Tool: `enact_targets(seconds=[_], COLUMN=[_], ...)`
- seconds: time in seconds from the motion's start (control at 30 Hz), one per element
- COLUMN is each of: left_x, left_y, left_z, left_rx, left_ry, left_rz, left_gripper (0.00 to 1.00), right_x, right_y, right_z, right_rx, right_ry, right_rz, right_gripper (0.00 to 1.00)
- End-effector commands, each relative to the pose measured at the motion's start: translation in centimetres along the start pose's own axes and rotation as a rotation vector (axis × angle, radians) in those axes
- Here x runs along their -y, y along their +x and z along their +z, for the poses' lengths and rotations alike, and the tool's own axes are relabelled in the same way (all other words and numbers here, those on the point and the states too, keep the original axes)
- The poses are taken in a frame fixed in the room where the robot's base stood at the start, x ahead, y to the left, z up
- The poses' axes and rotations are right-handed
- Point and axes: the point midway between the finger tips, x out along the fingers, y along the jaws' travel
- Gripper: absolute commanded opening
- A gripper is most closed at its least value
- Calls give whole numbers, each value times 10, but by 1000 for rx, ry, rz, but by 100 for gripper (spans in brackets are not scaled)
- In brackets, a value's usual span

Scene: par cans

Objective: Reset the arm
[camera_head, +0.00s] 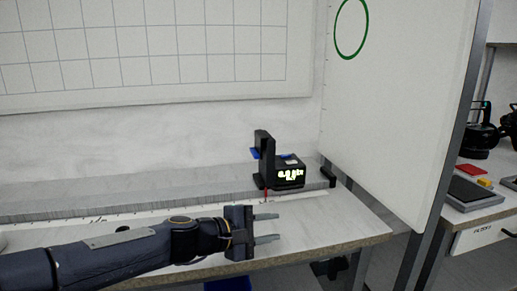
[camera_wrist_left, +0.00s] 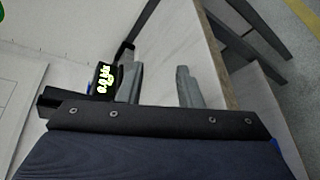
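My left gripper (camera_head: 267,228) reaches in from the left over the front part of the table in the head view. Its two fingers point right and stand apart with nothing between them. The left wrist view also shows the open fingers (camera_wrist_left: 158,86), with bare tabletop and the table edge beyond them. My right gripper is in neither view.
A black device (camera_head: 284,172) with a lit display stands on the table (camera_head: 340,222), behind my left gripper. A white panel (camera_head: 398,95) rises at the table's right end. A side bench at far right holds a grey-black device (camera_head: 472,190).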

Motion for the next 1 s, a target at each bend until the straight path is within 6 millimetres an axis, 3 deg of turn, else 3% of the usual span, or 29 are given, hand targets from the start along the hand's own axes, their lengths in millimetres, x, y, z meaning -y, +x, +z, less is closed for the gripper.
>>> enact_targets(seconds=[0.27, 0.47, 0.57, 0.7, 0.8, 1.0], left_x=[17, 48, 75, 127, 159, 212], left_y=[-45, -100, -141, -204, -238, -285], left_z=[12, 21, 24, 27, 28, 30], left_rx=[-29, -72, -105, -154, -178, -206], left_ry=[216, 445, 582, 754, 828, 919], left_rz=[-78, -195, -289, -452, -546, -692], left_gripper=[32, 32, 32, 32, 32, 32], right_x=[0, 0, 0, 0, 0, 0], right_y=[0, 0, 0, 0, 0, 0], right_z=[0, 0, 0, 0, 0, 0], right_rx=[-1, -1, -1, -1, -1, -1], right_ry=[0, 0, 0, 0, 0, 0], right_rz=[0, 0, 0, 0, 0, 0], right_gripper=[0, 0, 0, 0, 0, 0])
